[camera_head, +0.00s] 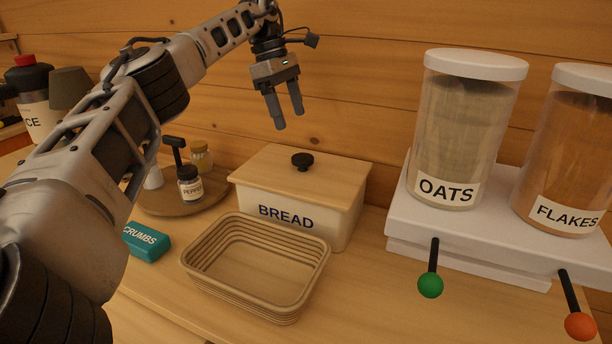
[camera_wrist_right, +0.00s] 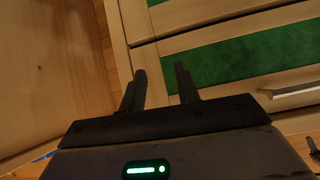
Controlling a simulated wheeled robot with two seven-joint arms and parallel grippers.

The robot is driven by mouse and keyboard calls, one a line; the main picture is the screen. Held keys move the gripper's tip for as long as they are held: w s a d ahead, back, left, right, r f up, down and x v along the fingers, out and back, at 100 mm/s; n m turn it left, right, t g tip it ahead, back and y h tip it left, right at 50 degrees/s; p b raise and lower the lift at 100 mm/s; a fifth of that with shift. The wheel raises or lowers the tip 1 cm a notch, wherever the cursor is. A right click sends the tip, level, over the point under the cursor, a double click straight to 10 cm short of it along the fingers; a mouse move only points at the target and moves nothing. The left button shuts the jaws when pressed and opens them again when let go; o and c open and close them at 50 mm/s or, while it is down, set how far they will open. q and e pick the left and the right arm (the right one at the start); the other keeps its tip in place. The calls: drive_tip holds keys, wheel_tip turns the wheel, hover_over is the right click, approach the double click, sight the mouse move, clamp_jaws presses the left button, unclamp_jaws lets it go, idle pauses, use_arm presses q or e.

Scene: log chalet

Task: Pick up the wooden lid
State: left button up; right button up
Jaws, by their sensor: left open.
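The wooden lid (camera_head: 278,169) lies on the cream bread box (camera_head: 342,217) marked BREAD, with a dark round knob (camera_head: 302,160) on top. The box stands on the wooden counter near the log wall. My left gripper (camera_head: 287,119) hangs above and behind the lid in the head view, fingers pointing down. It is open, empty and apart from the knob. My right gripper (camera_wrist_right: 160,84) shows only in the right wrist view. Its two fingers are apart with nothing between them, low in front of cabinet fronts.
An empty wicker basket (camera_head: 257,308) stands in front of the box. OATS (camera_head: 462,130) and FLAKES (camera_head: 567,150) dispensers stand on a white base at right. A teal CRUMBS block (camera_head: 146,242) and a round tray (camera_head: 160,207) with a pepper jar (camera_head: 190,187) are at left.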

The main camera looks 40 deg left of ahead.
use_arm(q)
hover_over(302, 157)
drive_tip(key=a, duration=0.1)
drive_tip(key=f, duration=0.5)
drive_tip(key=shift+s+a, duration=0.15)
drive_tip(key=shift+s, duration=0.15)
drive_tip(key=shift+a+x, duration=0.2)
drive_tip(key=shift+x, duration=2.55)
drive_tip(key=c, duration=1.2)
drive_tip(key=shift+c, duration=1.4)
drive_tip(key=shift+r, duration=0.1)
